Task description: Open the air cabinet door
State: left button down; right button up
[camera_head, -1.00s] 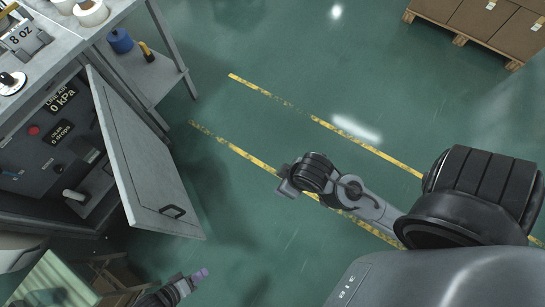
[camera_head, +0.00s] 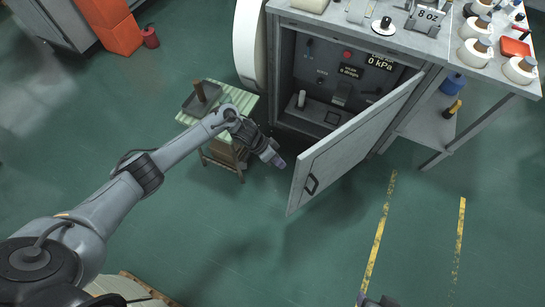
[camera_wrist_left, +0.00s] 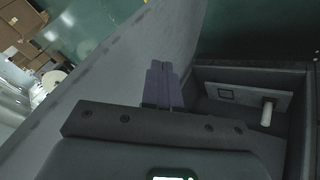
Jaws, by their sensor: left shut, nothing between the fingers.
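The grey air cabinet door (camera_head: 355,140) stands wide open, swung out from the cabinet (camera_head: 345,75); its dark handle (camera_head: 312,184) is near the free edge. My left gripper (camera_head: 280,162), with purple fingertips, is shut and empty. It is left of the door's free edge, in front of the cabinet opening, and appears apart from the handle. In the left wrist view, the shut fingers (camera_wrist_left: 163,86) show against the door panel (camera_wrist_left: 120,70), with the cabinet interior (camera_wrist_left: 240,95) to the right. A small part of my right gripper (camera_head: 376,301) shows at the bottom edge; its fingers are hidden.
A small table (camera_head: 240,115) with a tray stands left of the cabinet. The worktop (camera_head: 420,45) above holds tape rolls and instruments. A side shelf (camera_head: 428,122) is behind the door. Open green floor with yellow lines (camera_head: 377,240) lies in front.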

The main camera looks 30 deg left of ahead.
pick_arm(q)
jog(key=shift+s+d+f, duration=0.15)
jog(key=shift+d+f, duration=0.2)
jog(key=shift+d, duration=0.55)
jog(key=shift+s+d+f, duration=0.2)
jog(key=shift+d+f, duration=0.15)
jog(key=shift+d, duration=0.5)
jog(key=shift+s+d+f, duration=0.15)
jog(key=shift+d+f, duration=0.2)
jog(key=shift+d, duration=0.55)
